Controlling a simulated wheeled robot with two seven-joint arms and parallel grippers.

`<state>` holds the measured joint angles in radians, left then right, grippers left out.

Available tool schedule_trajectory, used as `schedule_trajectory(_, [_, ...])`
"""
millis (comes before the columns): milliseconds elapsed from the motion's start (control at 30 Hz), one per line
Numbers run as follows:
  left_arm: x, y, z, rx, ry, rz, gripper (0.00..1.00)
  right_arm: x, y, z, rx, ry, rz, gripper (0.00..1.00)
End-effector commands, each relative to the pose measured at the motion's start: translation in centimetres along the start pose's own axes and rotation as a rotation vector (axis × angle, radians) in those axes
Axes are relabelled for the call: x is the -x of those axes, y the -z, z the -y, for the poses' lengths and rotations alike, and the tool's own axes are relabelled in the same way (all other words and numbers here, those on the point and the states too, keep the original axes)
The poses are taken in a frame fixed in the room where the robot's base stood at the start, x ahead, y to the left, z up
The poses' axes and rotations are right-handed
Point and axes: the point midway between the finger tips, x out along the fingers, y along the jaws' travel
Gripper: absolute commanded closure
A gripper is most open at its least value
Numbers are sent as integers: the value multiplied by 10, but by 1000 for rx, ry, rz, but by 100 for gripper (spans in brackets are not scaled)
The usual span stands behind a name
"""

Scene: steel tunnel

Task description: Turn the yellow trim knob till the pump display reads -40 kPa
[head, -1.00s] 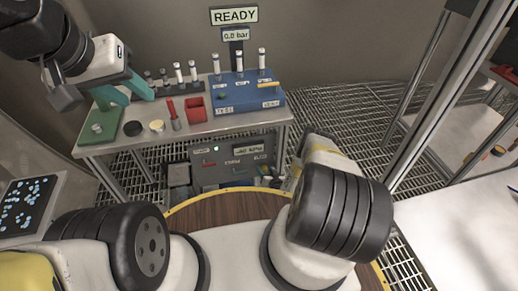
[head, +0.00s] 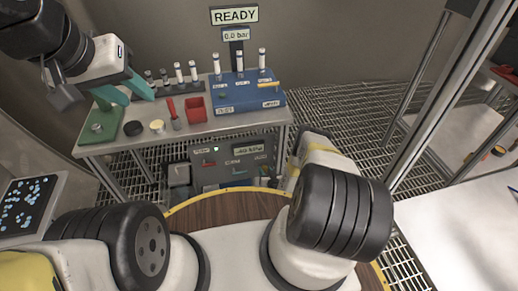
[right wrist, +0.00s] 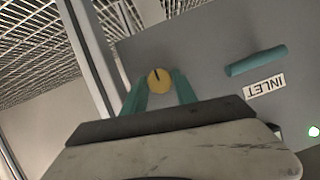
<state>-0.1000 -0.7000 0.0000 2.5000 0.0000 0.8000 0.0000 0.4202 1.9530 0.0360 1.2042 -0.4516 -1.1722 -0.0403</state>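The yellow trim knob (right wrist: 159,80) has a dark pointer line and sits on a grey panel in the right wrist view. The teal fingers of my right gripper (right wrist: 160,92) stand on either side of it, with what looks like a narrow gap on each side. In the head view my right arm hides this gripper. The pump panel (head: 226,178) is under the bench; its display (head: 248,149) seems to read about -40 kPa, but the digits are blurred. My left gripper (head: 123,92) is open and empty above the bench's left end.
The bench (head: 180,132) carries a blue rack (head: 245,100), a red bin (head: 195,108), a green stand (head: 100,128) and several vials. A teal inlet handle (right wrist: 256,60) is beside the knob. A READY sign (head: 234,15) and a 0.0 bar readout (head: 235,35) are behind.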

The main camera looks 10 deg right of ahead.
Motion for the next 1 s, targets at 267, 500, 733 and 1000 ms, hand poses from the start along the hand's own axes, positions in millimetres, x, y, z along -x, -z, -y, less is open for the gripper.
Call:
schedule_trajectory(267, [0, 0, 0, 0, 0, 0, 63, 0, 0, 0, -1, 0, 0, 46])
schedule_trajectory(500, [0, 0, 0, 0, 0, 0, 63, 8, -1, 0, -2, 0, 2, 46])
schedule_trajectory(733, [0, 0, 0, 0, 0, 0, 63, 44, -1, -1, -2, -1, 4, 46])
schedule_trajectory(1000, [0, 0, 0, 0, 0, 0, 63, 75, 0, 0, -1, 0, 1, 46])
